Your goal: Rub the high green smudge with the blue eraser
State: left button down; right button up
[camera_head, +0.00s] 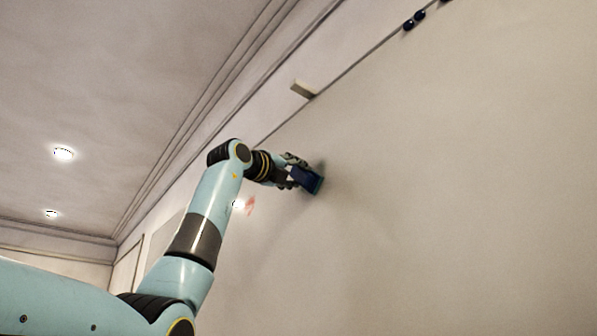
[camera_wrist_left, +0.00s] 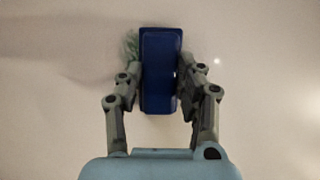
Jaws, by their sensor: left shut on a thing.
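My left gripper (camera_head: 293,175) is shut on the blue eraser (camera_head: 308,180), up against the pale wall board. In the left wrist view the fingers of my left gripper (camera_wrist_left: 158,92) clasp the eraser (camera_wrist_left: 160,65) on both sides, and its far end points up in the picture. A green smudge (camera_wrist_left: 131,45) shows at the left edge of the eraser, partly hidden by it and a finger. In the head view the smudge cannot be made out clearly. Whether the eraser touches the surface is hard to tell. My right gripper is not in view.
A red smudge (camera_head: 250,205) is on the board just below left of the gripper. A small pale block (camera_head: 302,89) sits at the board's top edge. Dark round items (camera_head: 413,21) are further along that edge. The board to the right is bare.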

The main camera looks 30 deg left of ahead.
pick_arm(q)
jog(key=shift+w+a, duration=1.2)
jog(key=shift+a, duration=1.6)
jog(key=shift+s+d+r+b, duration=0.1)
jog(key=shift+s+d+b, duration=0.25)
jog(key=shift+d, duration=0.55)
jog(key=shift+s+d+r+b, duration=0.1)
jog(key=shift+s+d+b, duration=0.25)
jog(key=shift+d, duration=0.55)
jog(key=shift+s+d+r+b, duration=0.1)
jog(key=shift+s+d+b, duration=0.25)
jog(key=shift+d, duration=0.55)
jog(key=shift+s+d, duration=0.35)
jog(key=shift+d, duration=0.25)
jog(key=shift+s+d+b, duration=0.15)
jog(key=shift+s+d, duration=0.15)
jog(key=shift+d, duration=0.4)
jog(key=shift+s+d+b, duration=0.2)
jog(key=shift+s+d, duration=0.1)
jog(key=shift+d, duration=0.4)
jog(key=shift+s+d+b, duration=0.15)
jog(key=shift+s+d, duration=0.15)
jog(key=shift+d, duration=0.4)
jog(key=shift+s+d+r+p, duration=0.25)
jog(key=shift+d+p, duration=0.3)
jog(key=shift+p, duration=0.55)
jog(key=shift+d+f+p, duration=0.2)
jog(key=shift+d+p, duration=0.15)
jog(key=shift+p, duration=0.15)
jog(key=shift+a, duration=0.15)
